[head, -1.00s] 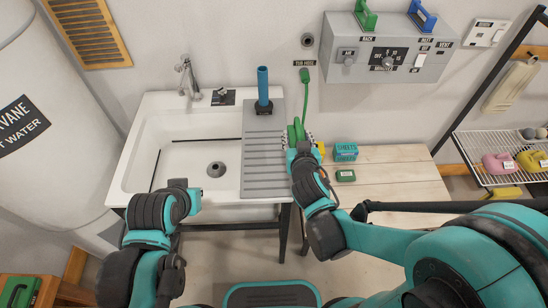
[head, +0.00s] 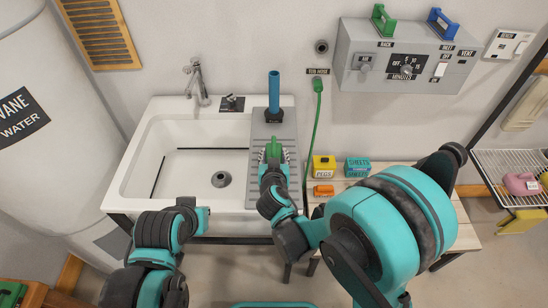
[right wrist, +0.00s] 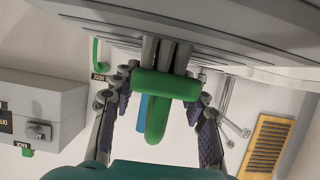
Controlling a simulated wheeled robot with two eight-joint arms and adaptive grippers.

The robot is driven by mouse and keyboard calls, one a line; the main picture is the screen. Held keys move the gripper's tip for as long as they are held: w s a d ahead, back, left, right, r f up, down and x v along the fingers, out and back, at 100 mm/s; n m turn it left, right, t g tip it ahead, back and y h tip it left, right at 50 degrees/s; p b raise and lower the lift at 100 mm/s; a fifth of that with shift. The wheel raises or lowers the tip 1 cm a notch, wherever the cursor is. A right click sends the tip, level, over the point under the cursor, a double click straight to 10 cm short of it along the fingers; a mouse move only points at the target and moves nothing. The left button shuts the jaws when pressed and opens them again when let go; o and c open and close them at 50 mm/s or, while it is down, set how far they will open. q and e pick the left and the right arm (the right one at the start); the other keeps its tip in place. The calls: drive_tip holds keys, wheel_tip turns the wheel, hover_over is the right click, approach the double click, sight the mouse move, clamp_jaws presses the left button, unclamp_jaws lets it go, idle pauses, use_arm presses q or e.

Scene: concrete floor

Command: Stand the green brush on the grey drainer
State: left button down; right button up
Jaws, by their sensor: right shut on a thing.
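Grey bars show between the block and the drainer (right wrist: 240,45); I cannot tell whether the brush touches the drainer. My left gripper (head: 203,220) is in front of the sink; its fingers are not clear.
A blue tube (head: 274,92) stands in a dark base at the drainer's back. Right of the drainer, a wooden table holds a yellow pegs box (head: 323,166), a teal sheets box (head: 357,167) and an orange item (head: 323,190). A green hose (head: 315,125) hangs between them.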

drive_tip(key=shift+s+r, duration=0.1)
drive_tip(key=o, duration=1.2)
